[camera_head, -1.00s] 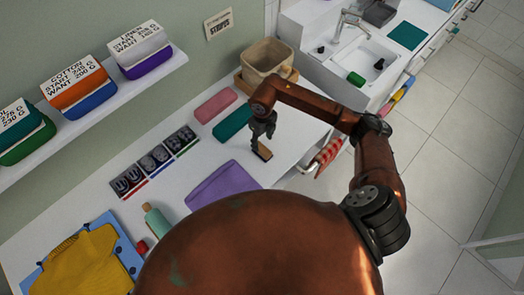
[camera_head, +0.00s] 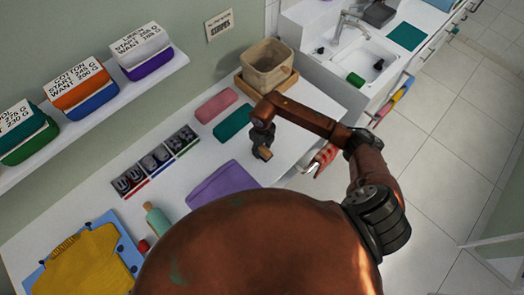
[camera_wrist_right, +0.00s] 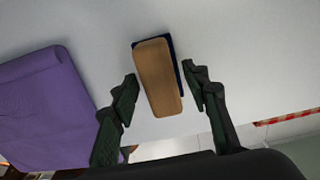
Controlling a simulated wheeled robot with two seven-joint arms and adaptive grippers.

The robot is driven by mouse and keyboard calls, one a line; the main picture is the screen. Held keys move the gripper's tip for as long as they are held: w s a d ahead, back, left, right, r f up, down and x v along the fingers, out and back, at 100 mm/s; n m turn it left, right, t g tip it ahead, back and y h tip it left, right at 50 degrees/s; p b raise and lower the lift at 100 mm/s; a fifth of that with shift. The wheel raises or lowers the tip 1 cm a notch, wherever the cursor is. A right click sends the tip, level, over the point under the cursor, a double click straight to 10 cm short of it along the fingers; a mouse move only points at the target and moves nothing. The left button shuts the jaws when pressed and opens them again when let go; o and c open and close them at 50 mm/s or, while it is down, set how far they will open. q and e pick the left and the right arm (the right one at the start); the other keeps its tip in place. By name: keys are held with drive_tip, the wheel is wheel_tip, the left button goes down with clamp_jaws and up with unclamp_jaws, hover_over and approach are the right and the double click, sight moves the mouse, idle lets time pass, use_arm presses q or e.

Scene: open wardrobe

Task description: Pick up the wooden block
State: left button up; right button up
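The wooden block (camera_head: 265,153), tan with a dark blue layer along one side, lies on the white counter (camera_head: 180,185) near its front edge. My right gripper (camera_head: 262,143) reaches down over it and partly hides it in the head view. In the right wrist view, the block (camera_wrist_right: 158,80) sits between the two dark fingers of the right gripper (camera_wrist_right: 160,85). The fingers are apart, with a narrow gap visible on each side of the block. My left gripper is not in view.
A purple folded cloth (camera_head: 222,185) lies left of the block. Teal (camera_head: 234,122) and pink (camera_head: 216,106) pieces lie behind it. A beige bin (camera_head: 268,64) stands at the back. Red striped cloth (camera_head: 326,155) hangs at the counter's front. A shelf holds labelled bins.

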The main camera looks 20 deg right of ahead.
clamp_jaws()
idle(0.3)
drive_tip(key=shift+r, duration=0.15)
drive_tip(key=shift+w+r, duration=0.1)
drive_tip(key=shift+r, duration=0.55)
drive_tip(key=s+r, duration=0.1)
drive_tip(key=r, duration=0.1)
drive_tip(key=s+r, duration=0.2)
drive_tip(key=s+r+b, duration=0.1)
drive_tip(key=r, duration=0.1)
drive_tip(key=shift+s+a+r, duration=0.15)
drive_tip(key=shift+r, duration=0.15)
drive_tip(key=s+r+b, duration=0.1)
drive_tip(key=s+r, duration=0.3)
drive_tip(key=s, duration=0.5)
drive_tip(key=shift+s+a+r, duration=0.4)
